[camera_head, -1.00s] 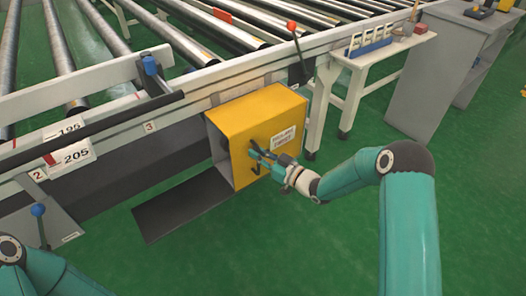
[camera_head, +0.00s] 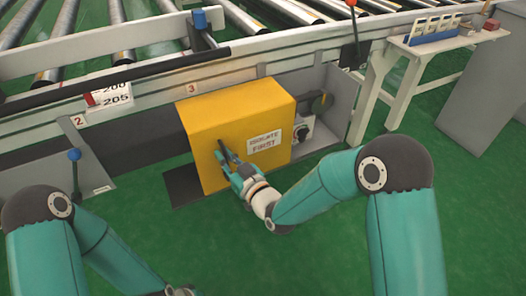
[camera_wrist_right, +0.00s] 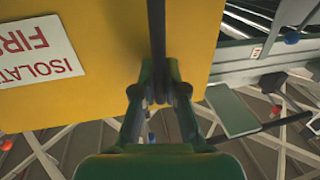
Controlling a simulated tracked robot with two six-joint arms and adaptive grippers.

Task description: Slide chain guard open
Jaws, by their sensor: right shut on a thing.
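The yellow chain guard (camera_head: 210,120), a box with a white "ISOLATE FIRST" label (camera_head: 264,140), sits under the conveyor's side rail. Right of it an open grey bay (camera_head: 338,88) shows a dark round wheel (camera_head: 319,103) and a switch with a dark knob (camera_head: 302,127). My right gripper (camera_head: 229,167) is shut on the guard's dark bar handle (camera_head: 222,148). In the right wrist view the handle (camera_wrist_right: 157,35) runs down between the fingers (camera_wrist_right: 160,92), with the yellow face (camera_wrist_right: 100,75) behind.
A dark plate (camera_head: 182,187) lies low at the guard's left. A blue-knobbed lever (camera_head: 74,156) stands farther left, a red-knobbed lever (camera_head: 352,5) at upper right. A white side table (camera_head: 425,50) stands right. Green floor in front is clear.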

